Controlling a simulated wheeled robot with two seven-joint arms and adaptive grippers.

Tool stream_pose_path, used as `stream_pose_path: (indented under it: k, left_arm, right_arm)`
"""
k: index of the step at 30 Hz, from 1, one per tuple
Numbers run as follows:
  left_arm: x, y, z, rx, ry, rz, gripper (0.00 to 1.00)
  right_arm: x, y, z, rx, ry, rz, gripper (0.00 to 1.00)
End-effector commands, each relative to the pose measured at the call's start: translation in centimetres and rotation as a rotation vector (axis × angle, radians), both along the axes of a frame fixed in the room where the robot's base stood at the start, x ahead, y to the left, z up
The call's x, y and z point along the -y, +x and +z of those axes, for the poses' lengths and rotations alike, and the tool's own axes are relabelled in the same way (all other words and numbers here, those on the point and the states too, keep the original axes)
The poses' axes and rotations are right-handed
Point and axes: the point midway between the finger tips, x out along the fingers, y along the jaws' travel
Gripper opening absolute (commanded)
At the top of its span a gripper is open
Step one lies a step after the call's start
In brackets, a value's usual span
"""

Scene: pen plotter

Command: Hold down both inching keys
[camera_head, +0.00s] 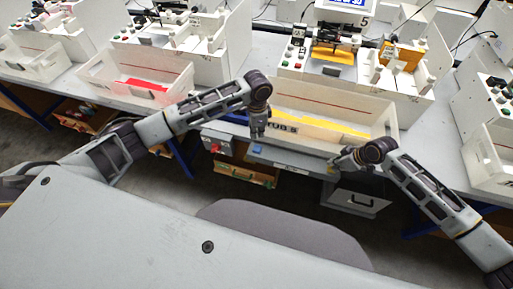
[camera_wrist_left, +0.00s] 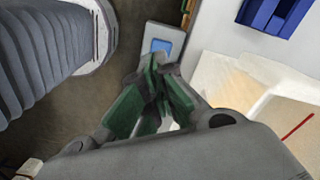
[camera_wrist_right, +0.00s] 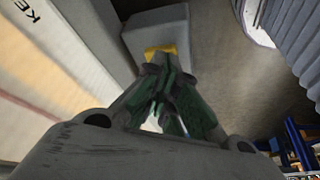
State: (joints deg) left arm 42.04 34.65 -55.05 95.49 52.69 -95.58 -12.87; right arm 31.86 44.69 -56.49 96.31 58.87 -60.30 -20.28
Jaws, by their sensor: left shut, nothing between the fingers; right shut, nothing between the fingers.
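The blue inching key (camera_head: 258,149) sits on the grey front ledge below the tub. My left gripper (camera_head: 259,133) is shut and empty, pointing down above it. In the left wrist view the blue key (camera_wrist_left: 161,46) shows just past the closed fingertips (camera_wrist_left: 158,60). A yellow key (camera_wrist_right: 161,49) sits on a grey block in the right wrist view. My right gripper (camera_wrist_right: 160,60) is shut and empty, its tips overlapping the key's near edge. In the head view my right gripper (camera_head: 338,164) hides most of that key. I cannot tell whether either gripper touches its key.
The white tub (camera_head: 345,104) with yellow pieces stands just behind both grippers. The plotter machine (camera_head: 335,50) with a lit display is behind it. A red button box (camera_head: 216,146) hangs left of the blue key. Another tub (camera_head: 110,75) with red contents stands left.

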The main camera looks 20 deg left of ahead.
Motion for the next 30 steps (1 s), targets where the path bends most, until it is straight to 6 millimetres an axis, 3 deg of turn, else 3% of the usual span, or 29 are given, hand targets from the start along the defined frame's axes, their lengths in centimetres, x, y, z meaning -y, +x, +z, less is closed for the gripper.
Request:
stream_pose_path:
  k: [17, 30]
  left_arm:
    - [0.1, 0.1, -0.2, 0.002, 0.001, -0.006, 0.00]
    - [0.1, 0.0, -3.3, -0.001, 0.001, -0.005, 0.00]
  right_arm:
    - [0.0, 0.0, -0.1, 0.000, -0.001, 0.000, 0.00]
    - [0.0, 0.0, -0.1, -0.001, 0.000, 0.000, 0.00]
